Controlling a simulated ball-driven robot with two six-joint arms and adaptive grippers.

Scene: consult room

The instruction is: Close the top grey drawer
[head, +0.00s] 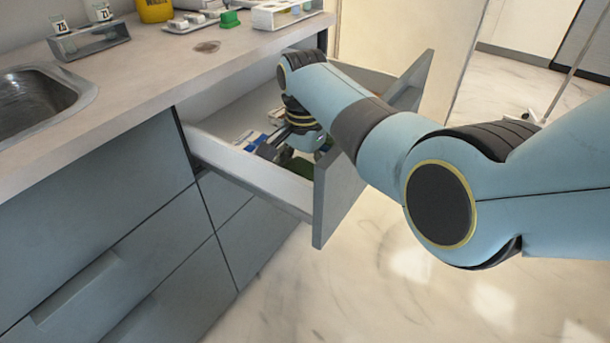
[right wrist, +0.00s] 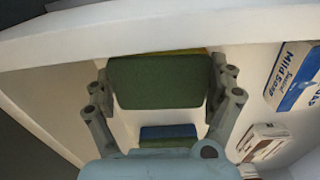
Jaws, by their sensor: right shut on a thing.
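The top grey drawer (head: 340,196) is pulled open under the counter. Its grey front stands well out from the cabinet, and its white side wall (head: 250,170) shows. My right arm reaches over the front, and my right gripper (head: 298,160) is down inside the drawer. In the right wrist view, my right gripper (right wrist: 160,88) is shut on a green sponge-like block (right wrist: 155,82) with a yellow edge. The white drawer wall (right wrist: 150,30) runs close by it. My arm hides part of the drawer and its front. My left gripper is not in view.
The counter (head: 150,70) holds a sink (head: 35,95), a rack (head: 90,40) and a tray (head: 285,12). Open floor (head: 400,290) lies in front.

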